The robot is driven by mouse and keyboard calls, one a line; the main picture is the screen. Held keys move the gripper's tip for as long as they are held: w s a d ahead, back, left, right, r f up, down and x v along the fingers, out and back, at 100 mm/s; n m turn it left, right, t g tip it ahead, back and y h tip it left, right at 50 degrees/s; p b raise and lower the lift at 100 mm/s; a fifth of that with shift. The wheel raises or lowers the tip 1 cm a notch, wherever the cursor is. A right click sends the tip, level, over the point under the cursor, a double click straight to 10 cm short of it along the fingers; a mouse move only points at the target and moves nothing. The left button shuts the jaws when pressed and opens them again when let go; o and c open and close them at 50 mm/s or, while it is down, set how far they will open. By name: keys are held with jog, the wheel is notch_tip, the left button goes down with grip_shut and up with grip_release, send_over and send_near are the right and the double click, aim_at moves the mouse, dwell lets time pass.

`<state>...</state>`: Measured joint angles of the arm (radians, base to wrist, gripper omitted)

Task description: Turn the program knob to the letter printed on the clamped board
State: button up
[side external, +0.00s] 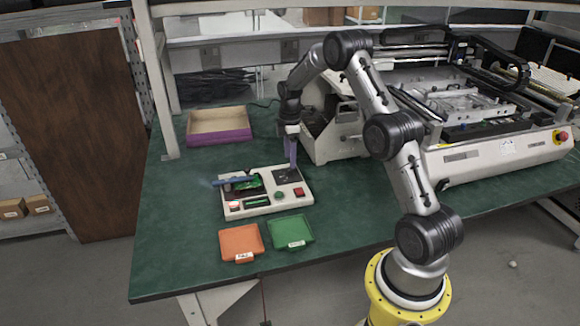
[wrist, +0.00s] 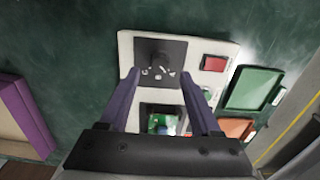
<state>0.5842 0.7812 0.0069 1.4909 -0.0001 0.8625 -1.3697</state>
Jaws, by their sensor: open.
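A cream test fixture (side external: 267,208) sits on the green bench in the side view. Its dark knob panel (wrist: 178,50) shows ahead of my fingers in the wrist view, with a dark knob (wrist: 158,59) and small white marks around it. The marks are too small to read. The green board (side external: 249,183) lies in the fixture's recess under a blue bar (side external: 234,181); it also shows partly in the wrist view (wrist: 160,122). Its printed letter is not readable. My gripper (wrist: 160,77) is open and empty, its purple fingers apart above the panel side of the fixture.
An orange tray (side external: 240,243) and a green tray (side external: 291,231) lie in front of the fixture. A purple-sided box (side external: 219,137) stands behind it. A large machine (side external: 480,150) stands to the right. A red button (wrist: 214,63) is beside the panel.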

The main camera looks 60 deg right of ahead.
aim_at(290, 172)
jog(key=shift+f, duration=2.2)
grip_shut()
